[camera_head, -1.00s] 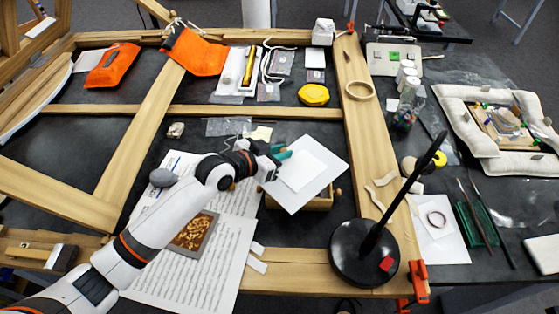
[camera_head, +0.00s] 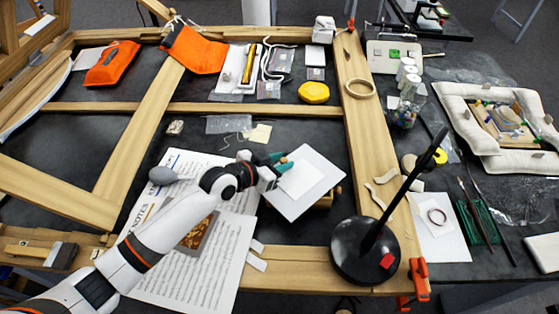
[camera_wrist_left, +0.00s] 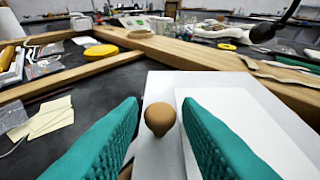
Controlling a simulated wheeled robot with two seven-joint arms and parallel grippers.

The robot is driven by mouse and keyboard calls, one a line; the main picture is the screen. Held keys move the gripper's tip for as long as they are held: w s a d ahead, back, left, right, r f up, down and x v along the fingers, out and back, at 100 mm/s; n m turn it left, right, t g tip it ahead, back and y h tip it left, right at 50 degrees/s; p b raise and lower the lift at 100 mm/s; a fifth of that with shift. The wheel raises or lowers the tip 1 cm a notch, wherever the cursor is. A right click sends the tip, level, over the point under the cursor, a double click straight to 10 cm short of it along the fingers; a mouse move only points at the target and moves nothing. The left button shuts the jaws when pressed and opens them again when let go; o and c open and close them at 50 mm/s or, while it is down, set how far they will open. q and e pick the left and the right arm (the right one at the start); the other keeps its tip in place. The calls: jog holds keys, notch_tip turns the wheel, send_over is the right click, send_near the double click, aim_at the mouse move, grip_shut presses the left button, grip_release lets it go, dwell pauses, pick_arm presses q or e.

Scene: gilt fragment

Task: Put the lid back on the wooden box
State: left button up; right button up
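A light square panel (camera_head: 322,165) with a brighter white sheet or slab on it lies over the wooden box, and it fills the right of the left wrist view (camera_wrist_left: 158,80). Only a little of the wooden box (camera_head: 325,202) shows, below the panel's right edge. A round wooden knob (camera_wrist_left: 160,117) stands between the teal fingers of my left gripper (camera_wrist_left: 160,108). The fingers are apart, with a gap on each side of the knob. In the head view this gripper (camera_head: 279,161) is at the panel's left edge. I cannot tell whether the panel is the lid. My right gripper is not in view.
A black lamp base (camera_head: 365,250) with a slanting arm stands right of the box. Printed sheets (camera_head: 195,265) and a gilt piece (camera_head: 197,232) lie under my left arm. Wooden frame bars (camera_head: 375,150) surround the area. A grey stone (camera_head: 162,175) lies left.

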pick_arm(q)
jog(key=shift+o, duration=0.6)
jog(key=shift+r, duration=0.15)
jog(key=shift+r+p, duration=0.3)
jog(key=shift+r, duration=0.05)
jog(key=shift+s+a+r, duration=0.2)
jog(key=shift+a, duration=0.05)
jog(key=b+v, duration=0.1)
jog(key=v, duration=1)
jog(key=shift+s, duration=0.2)
jog(key=shift+a, duration=0.1)
